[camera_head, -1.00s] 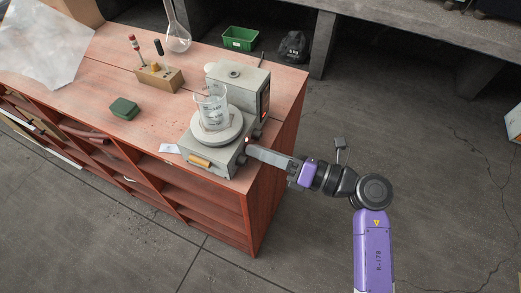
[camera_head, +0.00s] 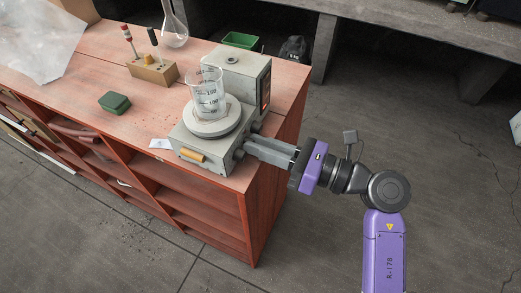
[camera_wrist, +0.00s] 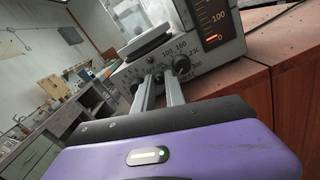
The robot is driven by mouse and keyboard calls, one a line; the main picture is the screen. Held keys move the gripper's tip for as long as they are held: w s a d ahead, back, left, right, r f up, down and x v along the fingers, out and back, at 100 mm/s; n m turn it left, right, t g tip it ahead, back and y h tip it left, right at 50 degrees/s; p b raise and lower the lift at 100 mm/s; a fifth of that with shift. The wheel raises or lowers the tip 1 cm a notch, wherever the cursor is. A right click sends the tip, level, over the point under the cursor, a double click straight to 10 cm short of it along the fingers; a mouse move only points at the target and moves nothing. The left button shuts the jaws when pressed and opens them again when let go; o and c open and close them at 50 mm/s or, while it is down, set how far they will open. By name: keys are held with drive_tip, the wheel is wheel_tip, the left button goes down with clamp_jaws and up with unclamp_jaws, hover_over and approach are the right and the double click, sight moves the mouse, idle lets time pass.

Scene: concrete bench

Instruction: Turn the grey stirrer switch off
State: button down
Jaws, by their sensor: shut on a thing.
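The grey stirrer (camera_head: 195,150) stands at the right end of the red bench, with a glass beaker (camera_head: 207,100) on its round plate. Its right side face carries dark knobs (camera_head: 239,155), and one knob (camera_wrist: 181,64) shows in the wrist view just right of my fingertips. My gripper (camera_head: 248,143) reaches in from the right, its fingertips at that face between two knobs. It is shut on the stirrer switch, which the fingers mostly hide. Both fingers also show in the wrist view (camera_wrist: 158,78), with a narrow gap between them.
A grey box-shaped device (camera_head: 245,75) with a lit display stands right behind the stirrer. A wooden block with upright tools (camera_head: 152,72), a green box (camera_head: 115,103) and a flask (camera_head: 174,35) are farther left. Open floor lies right of the bench.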

drive_tip(key=shift+n+b, duration=0.35)
drive_tip(key=shift+n, duration=0.25)
drive_tip(key=c, duration=1.4)
unclamp_jaws()
drive_tip(key=shift+r, duration=0.1)
